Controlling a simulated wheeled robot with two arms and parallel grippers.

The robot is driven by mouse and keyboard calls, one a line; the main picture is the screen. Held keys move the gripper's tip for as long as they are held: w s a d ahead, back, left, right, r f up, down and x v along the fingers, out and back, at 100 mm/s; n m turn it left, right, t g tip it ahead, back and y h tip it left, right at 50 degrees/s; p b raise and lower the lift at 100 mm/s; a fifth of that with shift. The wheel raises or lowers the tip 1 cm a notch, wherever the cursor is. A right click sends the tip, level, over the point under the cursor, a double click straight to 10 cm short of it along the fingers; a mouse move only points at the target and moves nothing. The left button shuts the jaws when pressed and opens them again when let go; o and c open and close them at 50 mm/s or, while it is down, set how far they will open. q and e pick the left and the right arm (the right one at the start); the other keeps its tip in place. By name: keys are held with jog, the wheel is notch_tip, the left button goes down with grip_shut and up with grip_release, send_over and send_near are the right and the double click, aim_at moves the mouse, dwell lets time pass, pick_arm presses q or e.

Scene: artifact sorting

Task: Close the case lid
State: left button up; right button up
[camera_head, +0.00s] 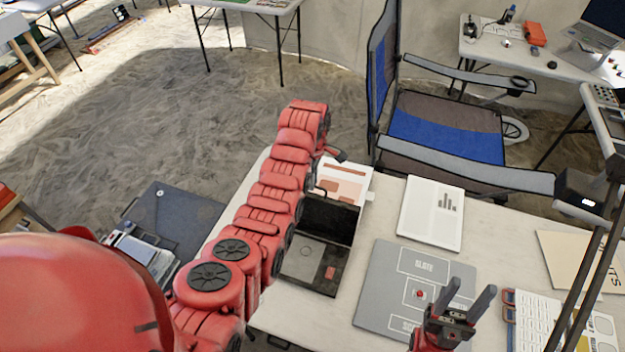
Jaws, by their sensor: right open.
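The black case (312,279) stands on the table left of the grey board, with a round shape and a small red patch inside it. Its lid (328,219) is raised at the far side, so the case is open. My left arm reaches over the left side of the case and partly hides it. My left gripper (329,168) is at the far side of the lid, mostly hidden by the arm; its jaws are not clear. My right gripper (462,303) is open and empty over the lower right part of the grey board.
The grey slate board (389,291) lies right of the case. A printed sheet (432,213) and another paper (352,180) lie behind. A white tray or keypad (535,318) is at the right. A folding chair (440,125) stands close behind the table.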

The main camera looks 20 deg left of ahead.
pick_arm(q)
grip_shut()
dwell(1.2)
